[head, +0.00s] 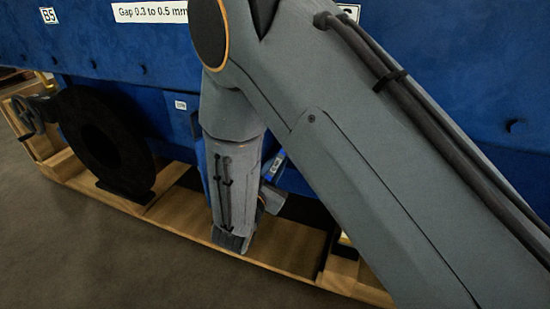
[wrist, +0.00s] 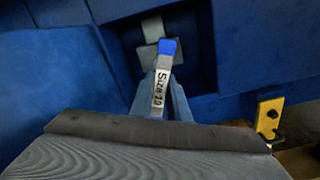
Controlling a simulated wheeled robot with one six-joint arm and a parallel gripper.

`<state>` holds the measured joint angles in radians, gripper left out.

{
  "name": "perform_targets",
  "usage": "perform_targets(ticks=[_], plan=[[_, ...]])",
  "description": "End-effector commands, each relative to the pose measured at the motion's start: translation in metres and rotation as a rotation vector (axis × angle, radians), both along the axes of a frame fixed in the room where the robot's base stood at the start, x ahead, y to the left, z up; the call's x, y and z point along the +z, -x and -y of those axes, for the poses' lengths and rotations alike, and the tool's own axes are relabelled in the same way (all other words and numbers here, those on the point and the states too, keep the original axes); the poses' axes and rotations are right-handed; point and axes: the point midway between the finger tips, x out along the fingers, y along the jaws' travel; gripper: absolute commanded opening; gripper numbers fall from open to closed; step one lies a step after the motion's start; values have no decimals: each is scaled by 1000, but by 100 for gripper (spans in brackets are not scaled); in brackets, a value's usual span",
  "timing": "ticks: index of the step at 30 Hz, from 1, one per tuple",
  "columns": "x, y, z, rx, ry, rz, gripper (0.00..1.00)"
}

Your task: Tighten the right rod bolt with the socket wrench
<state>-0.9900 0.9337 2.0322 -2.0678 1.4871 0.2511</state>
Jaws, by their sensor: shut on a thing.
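The socket wrench (wrist: 167,68) shows in the wrist view as a grey handle with a blue end and a white label that seems to read "Size 19". My gripper (wrist: 162,92) is shut on it, with a finger on each side. The wrench points into a dark recess in the blue engine side. A grey metal part (wrist: 152,28) shows in the recess behind the wrench's blue end; I cannot tell whether they touch. In the head view a small labelled part of the wrench (head: 278,163) shows beside my arm. The right rod bolt and the socket's contact cannot be made out.
The blue engine (head: 100,50) fills the back, with "B5" and "Gap 0.3 to 0.5 mm" labels. A black disc (head: 85,125) stands at left on a wooden pallet (head: 110,197). A yellow bracket (wrist: 268,115) sits right of my gripper. Grey floor is clear in front.

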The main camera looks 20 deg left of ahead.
Motion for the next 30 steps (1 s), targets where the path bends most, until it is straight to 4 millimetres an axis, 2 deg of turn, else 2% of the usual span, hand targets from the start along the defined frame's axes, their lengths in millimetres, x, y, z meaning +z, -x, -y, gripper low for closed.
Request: perform_targets(ticks=[21,23,25,30], plan=[[2,-14,1,-2,891,-69,0],[1,-18,2,-3,936,-72,0],[-1,-30,3,-4,928,-72,0],[-1,-44,3,-2,927,-72,0]])
